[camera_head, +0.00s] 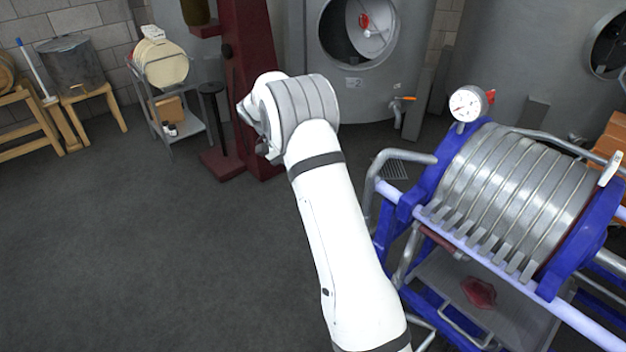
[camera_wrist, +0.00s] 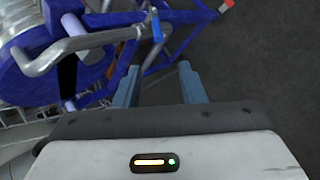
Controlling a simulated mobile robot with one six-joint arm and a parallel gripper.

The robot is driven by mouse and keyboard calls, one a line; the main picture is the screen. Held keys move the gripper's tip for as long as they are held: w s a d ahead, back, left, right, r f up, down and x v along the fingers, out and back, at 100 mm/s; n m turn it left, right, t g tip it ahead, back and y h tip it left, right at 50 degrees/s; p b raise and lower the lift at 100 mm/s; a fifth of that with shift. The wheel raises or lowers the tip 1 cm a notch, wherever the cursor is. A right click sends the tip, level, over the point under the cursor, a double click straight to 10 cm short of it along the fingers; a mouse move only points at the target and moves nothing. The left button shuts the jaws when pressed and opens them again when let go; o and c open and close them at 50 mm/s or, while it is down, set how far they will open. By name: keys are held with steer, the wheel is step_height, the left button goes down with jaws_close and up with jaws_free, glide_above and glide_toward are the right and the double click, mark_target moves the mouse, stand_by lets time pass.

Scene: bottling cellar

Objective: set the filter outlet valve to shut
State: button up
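The plate filter (camera_head: 515,195) stands at the right in the head view, with silver plates in a blue frame. A bent steel pipe (camera_head: 405,155) leaves its near left end; the same end seems to show in the wrist view, with its pipe (camera_wrist: 85,42). A small light-blue lever (camera_wrist: 157,25) sits at that pipe's end, perhaps the outlet valve handle; its setting I cannot tell. My gripper (camera_wrist: 160,86) is open and empty, its two fingers apart, with the lever beyond them and not touched. The fingers are hidden in the head view.
A pressure gauge (camera_head: 467,104) stands on the filter. A drip tray (camera_head: 440,275) with a red cloth-like piece (camera_head: 478,292) is beneath it. A steel tank (camera_head: 350,95) with an orange-handled tap (camera_head: 405,98) stands behind. The floor (camera_head: 130,250) at left is clear.

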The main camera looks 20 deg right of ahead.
steer(key=shift+w+a+r, duration=0.15)
steer(key=shift+r, duration=0.15)
